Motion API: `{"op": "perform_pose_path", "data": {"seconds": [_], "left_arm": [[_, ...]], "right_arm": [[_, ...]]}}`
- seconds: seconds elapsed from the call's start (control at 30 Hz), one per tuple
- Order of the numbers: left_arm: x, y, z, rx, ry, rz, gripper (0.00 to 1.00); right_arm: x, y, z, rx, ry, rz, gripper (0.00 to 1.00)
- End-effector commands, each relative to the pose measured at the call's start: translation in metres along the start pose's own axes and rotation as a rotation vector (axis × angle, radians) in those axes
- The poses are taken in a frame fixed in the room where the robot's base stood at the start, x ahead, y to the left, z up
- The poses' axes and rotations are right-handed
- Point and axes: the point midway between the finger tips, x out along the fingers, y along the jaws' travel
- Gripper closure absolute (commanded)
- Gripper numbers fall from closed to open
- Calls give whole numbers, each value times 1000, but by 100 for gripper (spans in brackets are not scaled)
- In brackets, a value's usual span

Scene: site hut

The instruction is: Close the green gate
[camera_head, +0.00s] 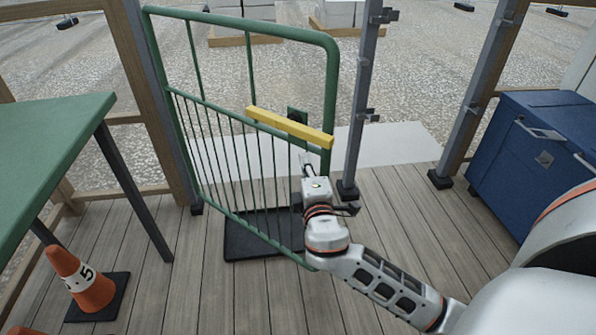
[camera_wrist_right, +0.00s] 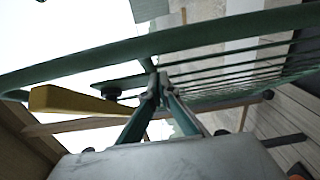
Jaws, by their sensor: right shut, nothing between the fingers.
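The green gate (camera_head: 331,85) is a tube frame with thin bars, hung at its left side on the wooden post. It stands ajar, its free right edge swung toward me and apart from the grey metal post (camera_head: 362,90). A yellow bar (camera_head: 290,127) crosses it near the free edge. My right gripper (camera_head: 307,160) is at the gate's free edge, just below the yellow bar. In the right wrist view the gripper (camera_wrist_right: 157,88) is shut and empty, close to the gate (camera_wrist_right: 190,38) and yellow bar (camera_wrist_right: 75,102); I cannot tell whether it touches. My left gripper is not in view.
A black mat (camera_head: 238,236) lies on the plank floor under the gate. A green table (camera_head: 45,145) and an orange cone (camera_head: 82,280) stand at the left. A blue chest (camera_head: 535,155) stands at the right. Another grey post (camera_head: 480,90) bounds the opening.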

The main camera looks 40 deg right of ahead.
Motion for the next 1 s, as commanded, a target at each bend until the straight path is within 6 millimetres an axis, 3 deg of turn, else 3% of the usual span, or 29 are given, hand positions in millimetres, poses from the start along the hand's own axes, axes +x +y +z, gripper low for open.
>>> {"op": "perform_pose_path", "data": {"seconds": [0.63, 1.0], "left_arm": [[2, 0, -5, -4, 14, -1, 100], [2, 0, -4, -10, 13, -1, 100]], "right_arm": [[8, 0, 9, -1, 6, 1, 100], [42, -1, 52, -5, 74, 0, 100]]}}
